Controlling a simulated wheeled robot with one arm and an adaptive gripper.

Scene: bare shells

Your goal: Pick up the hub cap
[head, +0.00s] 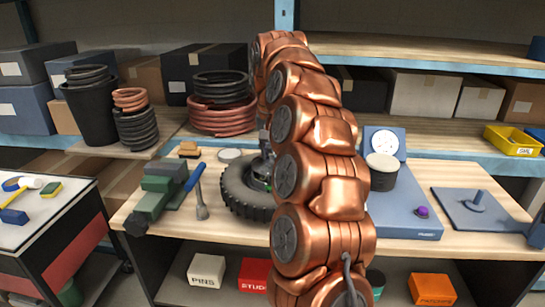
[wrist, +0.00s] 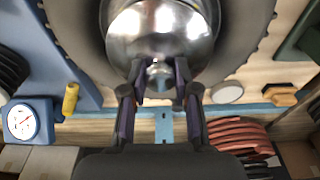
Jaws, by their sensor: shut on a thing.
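The hub cap (wrist: 160,25) is a shiny silver dome in the wrist view, with a small knob at its near edge. My gripper (wrist: 159,78) is shut on that knob, one dark finger on each side. A dark tyre (wrist: 85,30) surrounds the dome in this view; I cannot tell whether the cap touches it or is raised. In the head view the tyre (head: 240,200) lies on the workbench, partly behind my copper arm. My gripper (head: 266,165) is over the tyre, mostly hidden by the arm, and the hub cap cannot be made out there.
A green vise (head: 160,190) and a blue-handled tool (head: 198,190) lie left of the tyre. A pale disc (head: 229,155) and a brush (head: 189,149) are behind. A blue scale (head: 384,143) stands right, near a purple knob (head: 422,212) on a blue board. Coiled hoses (head: 222,105) stand on the back shelf.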

